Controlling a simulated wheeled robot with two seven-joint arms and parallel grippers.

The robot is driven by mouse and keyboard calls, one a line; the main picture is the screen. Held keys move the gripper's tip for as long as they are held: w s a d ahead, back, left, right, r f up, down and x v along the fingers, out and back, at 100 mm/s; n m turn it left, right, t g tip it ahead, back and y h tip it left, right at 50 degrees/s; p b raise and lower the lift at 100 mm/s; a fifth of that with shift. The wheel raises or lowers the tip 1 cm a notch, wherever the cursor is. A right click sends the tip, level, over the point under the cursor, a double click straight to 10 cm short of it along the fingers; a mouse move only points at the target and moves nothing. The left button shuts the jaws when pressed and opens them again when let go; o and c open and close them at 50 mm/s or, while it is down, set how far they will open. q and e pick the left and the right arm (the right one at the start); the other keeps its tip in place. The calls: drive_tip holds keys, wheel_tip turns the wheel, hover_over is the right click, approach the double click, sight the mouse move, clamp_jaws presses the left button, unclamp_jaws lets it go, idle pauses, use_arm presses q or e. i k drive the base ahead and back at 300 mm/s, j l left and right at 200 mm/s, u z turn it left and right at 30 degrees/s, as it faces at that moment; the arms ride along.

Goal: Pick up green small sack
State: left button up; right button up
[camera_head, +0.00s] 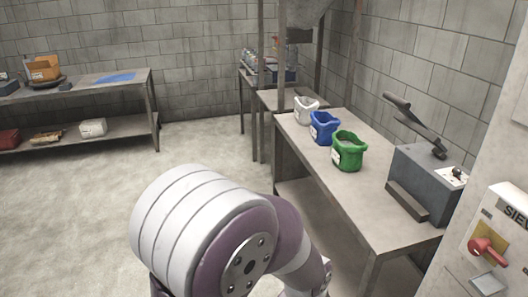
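The green small sack (348,151) stands upright on the near workbench (352,200) at the right of the head view, with its top open and a white label on its left side. A blue sack (323,128) stands just behind it, and a white sack (306,110) stands farther back in the same row. A large part of my own arm, white and purple, fills the lower middle of the view. Neither of my grippers shows, and nothing is seen touching the green sack.
A grey machine with a lever (428,180) stands on the bench right of the green sack. A control panel with a red switch (487,250) is at the right edge. A shelf table (110,85) stands at the far left. Open floor (75,200) lies left.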

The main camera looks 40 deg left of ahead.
sight(348, 150)
drive_tip(key=k+j+u, duration=0.1)
drive_tip(key=j, duration=0.5)
drive_tip(key=k+j+u, duration=0.1)
drive_tip(key=j, duration=0.45)
drive_tip(key=j+u, duration=0.1)
drive_tip(key=j, duration=0.5)
drive_tip(key=k, duration=0.05)
